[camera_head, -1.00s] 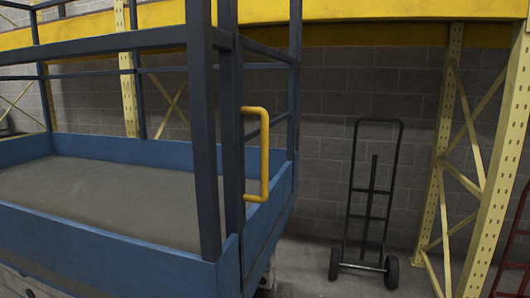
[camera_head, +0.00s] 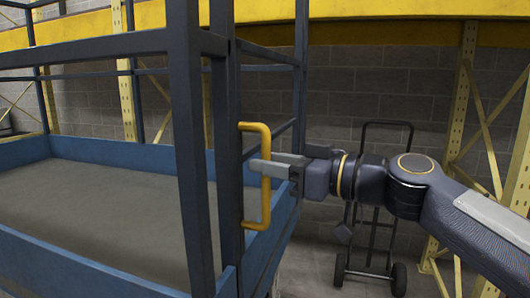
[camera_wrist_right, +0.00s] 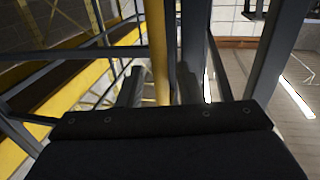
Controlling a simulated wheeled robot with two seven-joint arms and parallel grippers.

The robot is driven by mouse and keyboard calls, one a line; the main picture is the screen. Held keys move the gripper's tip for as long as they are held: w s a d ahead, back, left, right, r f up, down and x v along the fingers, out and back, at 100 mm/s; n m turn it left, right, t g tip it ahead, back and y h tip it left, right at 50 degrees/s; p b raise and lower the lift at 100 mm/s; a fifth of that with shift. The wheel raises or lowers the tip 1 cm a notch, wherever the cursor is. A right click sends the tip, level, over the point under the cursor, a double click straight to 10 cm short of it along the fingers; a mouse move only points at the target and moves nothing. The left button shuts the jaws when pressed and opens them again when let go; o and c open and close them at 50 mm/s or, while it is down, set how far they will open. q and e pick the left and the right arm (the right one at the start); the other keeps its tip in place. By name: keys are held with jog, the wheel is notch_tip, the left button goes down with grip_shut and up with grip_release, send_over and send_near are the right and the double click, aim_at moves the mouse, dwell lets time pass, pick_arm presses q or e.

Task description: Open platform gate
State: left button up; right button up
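The platform gate is a dark blue-grey barred frame (camera_head: 227,150) at the near end of the blue lift platform (camera_head: 100,262). It looks closed, with a yellow U-shaped handle (camera_head: 266,200) on its post. My right gripper (camera_head: 272,163) comes in from the right at the handle's upright bar. One finger passes in front of the bar, the other behind it. In the right wrist view, the yellow bar (camera_wrist_right: 158,45) stands between the two spread fingers (camera_wrist_right: 160,92), with small gaps visible. The gripper is open around the handle. My left gripper is not in view.
A black hand truck (camera_head: 370,258) stands against the grey block wall behind my right arm. Yellow rack uprights (camera_head: 461,110) and a yellow beam (camera_head: 420,32) frame the right and top. Open floor shows right of the platform.

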jog(key=shift+w+a, duration=0.3)
jog(key=shift+a, duration=0.3)
grip_shut()
jog(key=shift+d, duration=0.1)
